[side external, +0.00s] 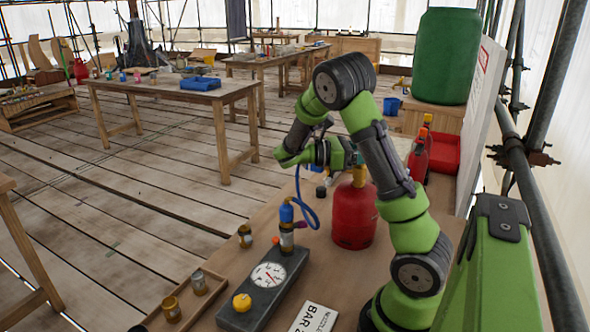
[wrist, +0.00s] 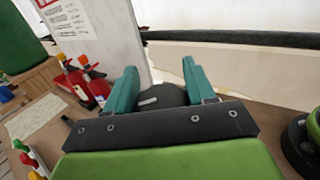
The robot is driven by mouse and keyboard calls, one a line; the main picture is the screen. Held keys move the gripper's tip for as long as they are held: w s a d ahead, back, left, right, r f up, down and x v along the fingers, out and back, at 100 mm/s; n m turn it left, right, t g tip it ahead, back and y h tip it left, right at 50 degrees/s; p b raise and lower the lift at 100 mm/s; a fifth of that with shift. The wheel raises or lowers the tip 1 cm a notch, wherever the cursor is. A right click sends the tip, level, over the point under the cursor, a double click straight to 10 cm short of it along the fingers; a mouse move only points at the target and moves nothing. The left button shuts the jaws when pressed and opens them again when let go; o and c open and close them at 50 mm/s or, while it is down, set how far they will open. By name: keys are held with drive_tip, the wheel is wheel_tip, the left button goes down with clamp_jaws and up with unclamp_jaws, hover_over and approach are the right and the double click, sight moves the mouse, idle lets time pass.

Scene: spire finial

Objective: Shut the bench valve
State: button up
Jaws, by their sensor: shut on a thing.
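My gripper (wrist: 163,82) has its two teal fingers on either side of a dark round piece (wrist: 165,96) with a pale mark. In the side view my gripper (side external: 343,153) is just above the red gas cylinder (side external: 352,215), by its brass-coloured neck (side external: 359,177). My arm hides part of this spot, so I cannot tell whether the dark piece is the valve's handle. A blue hose (side external: 299,187) hangs by the cylinder. A blue-topped fitting (side external: 286,214) stands on a grey block with a dial gauge (side external: 268,274) and a yellow knob (side external: 242,302).
A red bin (side external: 445,153) is behind my arm. Small jars (side external: 198,282) sit in a wooden tray at the bench's front left. A lettered plate (side external: 314,318) lies at the front.

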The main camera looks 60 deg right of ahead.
drive_tip(key=o, duration=0.9)
drive_tip(key=shift+o, duration=0.2)
drive_tip(key=shift+h, duration=0.3)
drive_tip(key=n+t+h, duration=0.2)
drive_tip(key=n+h, duration=0.1)
drive_tip(key=shift+d+t, duration=0.2)
drive_tip(key=shift+t, duration=0.2)
drive_tip(key=v, duration=1.7)
drive_tip(key=s+a+f+m+t+y, duration=0.4)
drive_tip(key=s+a+m+t+y, duration=0.15)
drive_tip(key=a+t+y, duration=0.35)
drive_tip(key=a+r+m+t+y, duration=0.3)
drive_tip(key=a+m+t+y, duration=0.2)
drive_tip(key=a+t, duration=0.4)
drive_tip(key=shift+r+m, duration=0.4)
drive_tip(key=shift+m, duration=0.15)
